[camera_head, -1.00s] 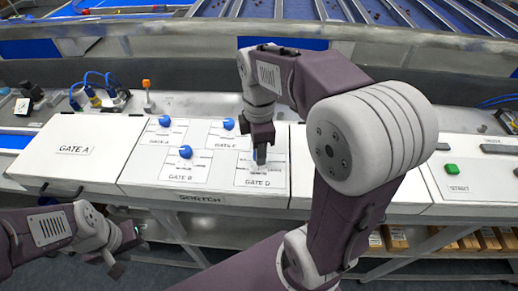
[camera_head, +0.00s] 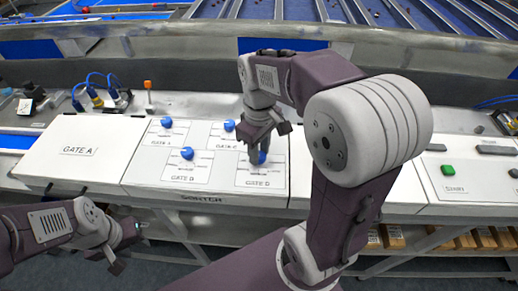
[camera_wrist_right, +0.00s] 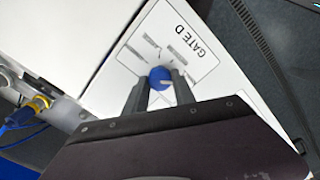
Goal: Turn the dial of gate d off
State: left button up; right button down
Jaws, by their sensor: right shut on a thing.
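The gate D dial (camera_head: 263,158) is a blue knob on a white labelled plate (camera_head: 275,175) at the lower right of the sorter panel. My right gripper (camera_head: 259,149) is over it, pointing down. In the right wrist view the blue dial (camera_wrist_right: 160,77) sits between the two grey fingers of my right gripper (camera_wrist_right: 161,88), which is shut on it. I cannot read which mark the dial points to. My left gripper (camera_head: 130,246) is open and empty, low at the left, in front of the panel.
Other blue dials stand close by: gate B (camera_head: 187,153), gate A (camera_head: 167,122) and gate C (camera_head: 229,126). A green start button (camera_head: 448,169) is at the right. Blue cables (camera_head: 95,85) lie behind.

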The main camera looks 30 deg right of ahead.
aim_at(260, 155)
jog(key=m, duration=0.3)
jog(key=shift+s+f+m+p, duration=0.1)
jog(key=shift+s+m+p, duration=0.05)
jog(key=shift+m+p, duration=0.15)
jog(key=shift+m, duration=1.9)
jog(key=c, duration=1)
grip_release()
jog(key=shift+c, duration=0.2)
notch_tip(260, 155, up, 9)
